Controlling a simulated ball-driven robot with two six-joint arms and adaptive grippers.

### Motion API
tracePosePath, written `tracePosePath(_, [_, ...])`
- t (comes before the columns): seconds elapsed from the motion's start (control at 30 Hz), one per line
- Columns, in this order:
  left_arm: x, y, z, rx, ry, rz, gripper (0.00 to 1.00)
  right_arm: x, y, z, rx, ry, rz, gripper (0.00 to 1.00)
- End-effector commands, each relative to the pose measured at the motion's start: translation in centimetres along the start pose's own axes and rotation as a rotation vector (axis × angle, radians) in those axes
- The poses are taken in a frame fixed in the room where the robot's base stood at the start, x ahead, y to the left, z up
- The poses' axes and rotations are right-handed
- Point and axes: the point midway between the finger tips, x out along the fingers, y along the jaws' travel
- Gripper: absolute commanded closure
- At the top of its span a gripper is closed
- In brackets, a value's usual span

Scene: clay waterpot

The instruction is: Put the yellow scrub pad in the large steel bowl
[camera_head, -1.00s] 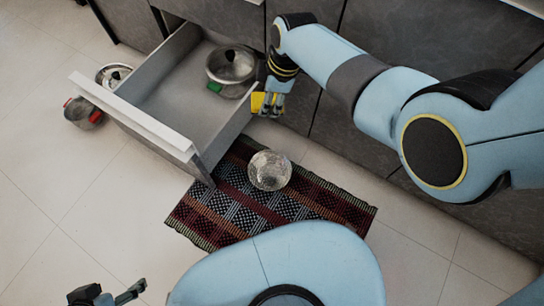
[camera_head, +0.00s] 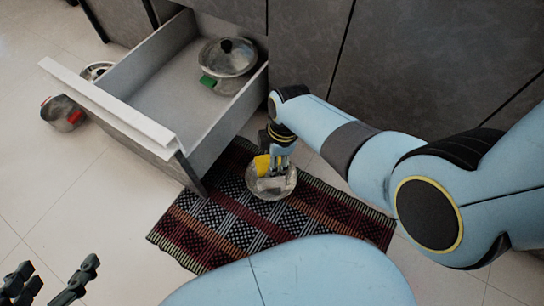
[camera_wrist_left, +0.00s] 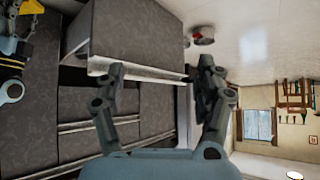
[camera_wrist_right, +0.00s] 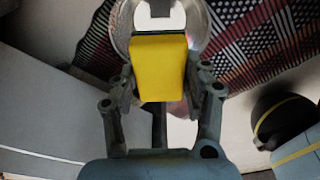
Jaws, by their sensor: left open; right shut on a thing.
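The large steel bowl (camera_head: 284,190) sits on the patterned rug, right of the open drawer. My right gripper (camera_head: 272,156) is shut on the yellow scrub pad (camera_head: 262,166) and holds it over the bowl. In the right wrist view the pad (camera_wrist_right: 158,68) is upright between the fingers, with the bowl's shiny rim (camera_wrist_right: 199,30) around and behind it. The pad covers part of the bowl there; I cannot tell whether it touches the bowl. My left gripper (camera_head: 52,285) is open and empty at the lower left; its spread fingers show in the left wrist view (camera_wrist_left: 160,82).
The open drawer (camera_head: 150,88) holds a lidded steel pot (camera_head: 228,60) with a green handle. A pot with red handles (camera_head: 63,114) and another steel piece (camera_head: 97,70) are on the floor left of the drawer. The rug (camera_head: 215,225) is clear around the bowl.

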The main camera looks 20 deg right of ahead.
Motion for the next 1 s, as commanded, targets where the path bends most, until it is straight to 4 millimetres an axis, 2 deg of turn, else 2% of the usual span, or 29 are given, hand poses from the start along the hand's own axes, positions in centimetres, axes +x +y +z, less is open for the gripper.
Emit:
tracePosePath(0.03, [0.3, 0.1, 1.1, 0.002, 0.027, 0.000, 0.29, 1.0, -0.2, 0.1, 0.001, 0.000, -0.005, 0.82])
tracePosePath(0.23, [-0.2, 0.5, 2.7, 0.012, 0.205, 0.003, 0.29, 2.7, -0.3, 0.4, 0.001, 0.000, -0.006, 0.82])
tracePosePath(0.3, [-0.1, 0.4, 0.8, 0.016, 0.253, 0.002, 0.29, 2.4, -0.1, 0.3, 0.000, 0.000, -0.002, 0.82])
tracePosePath(1.0, [-0.7, 0.4, -9.0, 0.048, 0.611, -0.001, 0.29, 3.9, -0.1, 0.6, 0.001, 0.000, -0.002, 0.82])
